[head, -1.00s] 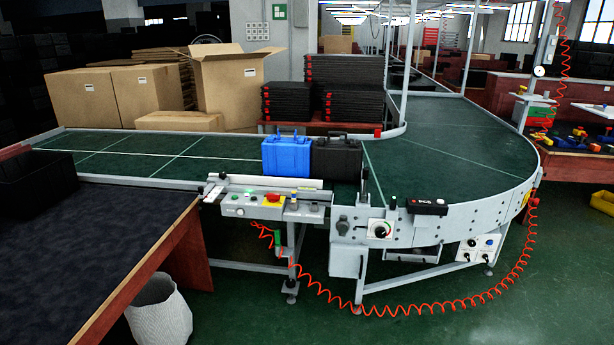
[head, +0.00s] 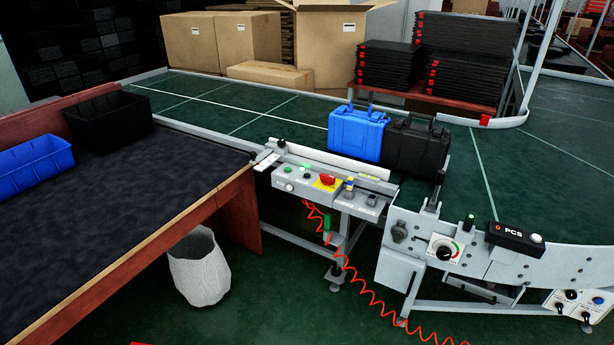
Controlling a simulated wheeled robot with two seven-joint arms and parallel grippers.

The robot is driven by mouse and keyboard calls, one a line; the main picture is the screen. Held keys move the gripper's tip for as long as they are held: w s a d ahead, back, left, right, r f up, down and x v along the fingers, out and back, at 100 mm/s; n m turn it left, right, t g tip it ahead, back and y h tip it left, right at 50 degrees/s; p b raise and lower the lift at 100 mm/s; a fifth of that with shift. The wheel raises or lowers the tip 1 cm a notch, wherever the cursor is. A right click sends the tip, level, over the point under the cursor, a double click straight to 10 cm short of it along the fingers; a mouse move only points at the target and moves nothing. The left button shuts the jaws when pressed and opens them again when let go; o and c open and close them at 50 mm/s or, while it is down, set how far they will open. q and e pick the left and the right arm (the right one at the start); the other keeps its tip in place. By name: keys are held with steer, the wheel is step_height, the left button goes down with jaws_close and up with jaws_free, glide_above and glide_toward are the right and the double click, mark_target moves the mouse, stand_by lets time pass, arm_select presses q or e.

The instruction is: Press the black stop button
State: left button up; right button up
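A grey control panel (head: 308,184) is mounted on the near side of the conveyor. It carries a green lit button (head: 307,169), small pale buttons and a red mushroom button (head: 326,180) on a yellow plate. Small switch boxes (head: 371,200) with dark tops sit just right of it. A white box (head: 577,304) at the lower right edge has dark round controls and a blue one. Which control is the black stop button I cannot tell at this size. Neither of my grippers is in view.
A red coiled cable (head: 372,297) hangs before the conveyor frame.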

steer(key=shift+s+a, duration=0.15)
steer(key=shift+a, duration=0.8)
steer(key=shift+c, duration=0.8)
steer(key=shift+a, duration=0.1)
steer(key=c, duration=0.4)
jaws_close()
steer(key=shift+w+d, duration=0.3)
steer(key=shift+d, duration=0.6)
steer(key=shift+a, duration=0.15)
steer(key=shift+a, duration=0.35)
